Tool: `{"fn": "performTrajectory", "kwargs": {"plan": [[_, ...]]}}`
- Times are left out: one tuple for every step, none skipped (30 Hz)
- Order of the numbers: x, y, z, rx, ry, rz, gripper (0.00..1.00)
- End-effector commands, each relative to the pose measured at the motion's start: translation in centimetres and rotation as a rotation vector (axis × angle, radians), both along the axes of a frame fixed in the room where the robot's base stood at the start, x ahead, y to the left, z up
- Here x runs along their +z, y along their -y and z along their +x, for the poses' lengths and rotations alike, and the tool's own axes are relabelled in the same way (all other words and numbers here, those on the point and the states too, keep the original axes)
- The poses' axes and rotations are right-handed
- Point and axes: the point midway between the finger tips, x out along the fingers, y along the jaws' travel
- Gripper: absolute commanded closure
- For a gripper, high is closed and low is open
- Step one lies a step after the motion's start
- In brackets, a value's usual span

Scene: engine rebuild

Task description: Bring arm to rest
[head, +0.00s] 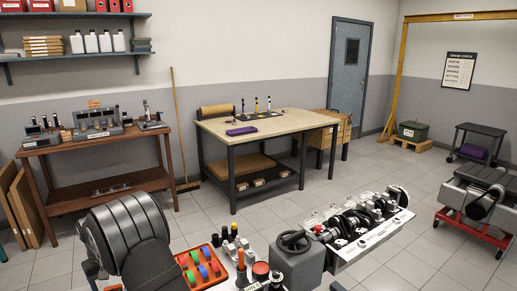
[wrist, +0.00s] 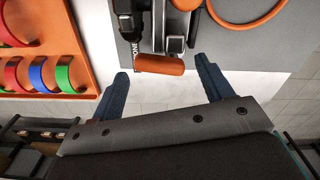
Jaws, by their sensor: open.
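My gripper (wrist: 161,67) shows in the wrist view, with its two blue fingers spread wide apart and nothing held between them. An orange-handled tool (wrist: 159,64) lies just beyond the fingertips, on or over a grey surface; I cannot tell its height relative to the fingers. In the head view, a large dark grey rounded part of my arm (head: 128,237) fills the lower left foreground. The gripper's fingers cannot be made out clearly there.
An orange tray (wrist: 42,45) with coloured curved shells is left of the fingers; it also shows in the head view (head: 182,259). Engine parts (head: 362,223) sit along the front. A wooden-topped bench (head: 285,126) and a brown side table (head: 100,142) stand behind, with open floor between.

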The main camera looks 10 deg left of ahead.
Motion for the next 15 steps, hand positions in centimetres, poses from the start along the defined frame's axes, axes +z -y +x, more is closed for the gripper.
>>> {"fn": "performTrajectory", "kwargs": {"plan": [[0.0,-0.1,0.0,0.037,0.0,0.0,0.27],[0.0,-0.1,0.1,0.061,0.0,0.0,0.27],[0.0,-0.1,0.1,0.094,0.001,-0.001,0.27],[0.0,-0.2,0.1,0.118,0.001,-0.001,0.27],[0.0,-0.2,0.1,0.143,0.001,-0.001,0.27],[0.2,-0.3,0.2,0.172,0.002,0.0,0.27],[1.1,-0.3,0.2,0.167,0.004,0.003,0.27],[1.8,-0.3,0.2,0.166,0.004,0.002,0.27],[2.6,-0.3,0.2,0.165,0.004,0.003,0.27],[3.2,-0.3,0.2,0.165,0.004,0.002,0.27],[3.8,-0.3,0.2,0.165,0.004,0.002,0.27],[4.6,-0.3,0.2,0.164,0.003,0.002,0.27],[5.2,-0.3,0.1,0.164,0.002,0.002,0.27],[5.8,-0.3,0.2,0.164,0.004,0.002,0.27],[6.7,-0.3,0.2,0.164,0.003,0.003,0.27]]}}
